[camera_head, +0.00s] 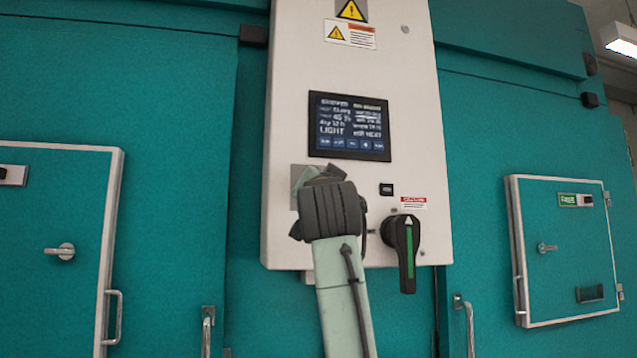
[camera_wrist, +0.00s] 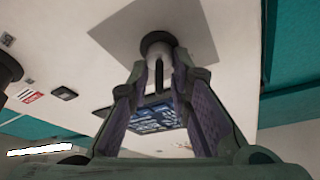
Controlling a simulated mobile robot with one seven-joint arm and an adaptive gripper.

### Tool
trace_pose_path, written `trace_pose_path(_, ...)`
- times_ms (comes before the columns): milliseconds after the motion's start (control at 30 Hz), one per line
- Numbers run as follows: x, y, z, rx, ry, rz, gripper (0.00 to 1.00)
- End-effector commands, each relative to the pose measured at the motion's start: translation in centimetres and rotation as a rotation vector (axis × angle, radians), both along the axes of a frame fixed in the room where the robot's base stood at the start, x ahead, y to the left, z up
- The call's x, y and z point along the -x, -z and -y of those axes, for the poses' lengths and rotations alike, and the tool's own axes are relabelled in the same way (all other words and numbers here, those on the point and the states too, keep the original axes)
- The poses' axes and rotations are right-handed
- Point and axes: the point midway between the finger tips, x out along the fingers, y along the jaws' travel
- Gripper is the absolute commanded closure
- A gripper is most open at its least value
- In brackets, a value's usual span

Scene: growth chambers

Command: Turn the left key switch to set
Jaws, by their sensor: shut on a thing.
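The left key switch (camera_wrist: 158,42) shows in the wrist view as a dark round collar with a light barrel and a dark slot or key, on a grey square plate (camera_wrist: 187,22). My gripper (camera_wrist: 160,76) has its two fingers on either side of the barrel and is shut on it. In the head view my gripper (camera_head: 318,185) is at the lower left of the white control panel (camera_head: 290,60). My arm hides the switch there; only part of the grey plate (camera_head: 297,174) shows. The switch's set position cannot be read.
A lit display (camera_head: 350,127) sits above the switch. A black rotary handle with a green stripe (camera_head: 407,250) is close on the right, under a red label (camera_head: 413,201). Teal chamber doors with handles (camera_head: 60,250) flank the panel.

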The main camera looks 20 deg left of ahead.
Motion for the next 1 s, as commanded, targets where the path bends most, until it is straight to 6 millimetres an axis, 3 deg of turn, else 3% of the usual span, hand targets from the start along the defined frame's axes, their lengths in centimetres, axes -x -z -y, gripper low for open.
trace_pose_path(533,-0.11,0.18,0.09,-0.019,0.002,-0.018,1.0)
trace_pose_path(567,-0.11,0.18,0.09,-0.018,0.002,-0.017,0.79)
trace_pose_path(633,-0.1,0.17,0.09,-0.018,0.002,-0.017,0.75)
trace_pose_path(1000,0.35,0.15,0.17,-0.019,0.0,-0.013,0.74)
